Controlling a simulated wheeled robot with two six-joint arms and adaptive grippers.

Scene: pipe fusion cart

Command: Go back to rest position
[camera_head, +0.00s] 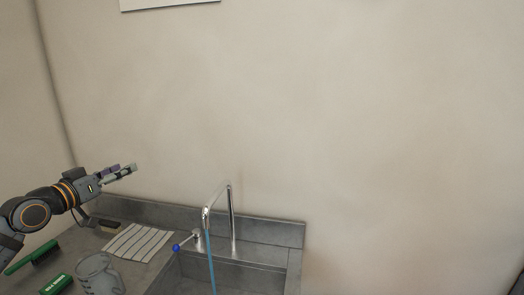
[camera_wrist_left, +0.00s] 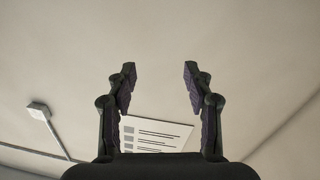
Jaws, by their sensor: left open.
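My left gripper (camera_head: 122,172) is raised above the left part of the counter, with its fingers pointing right. In the left wrist view my left gripper (camera_wrist_left: 159,82) has its two purple-padded fingers wide apart, with nothing between them. It is open and empty, facing the wall. My right gripper is in neither view.
A metal counter has a sink (camera_head: 230,272) with a tall faucet (camera_head: 231,215), a blue-ended lever and a blue stream. A striped cloth (camera_head: 138,242), a clear jug (camera_head: 98,274), a green box (camera_head: 56,285) and a green brush (camera_head: 34,258) lie left. The right is bare wall.

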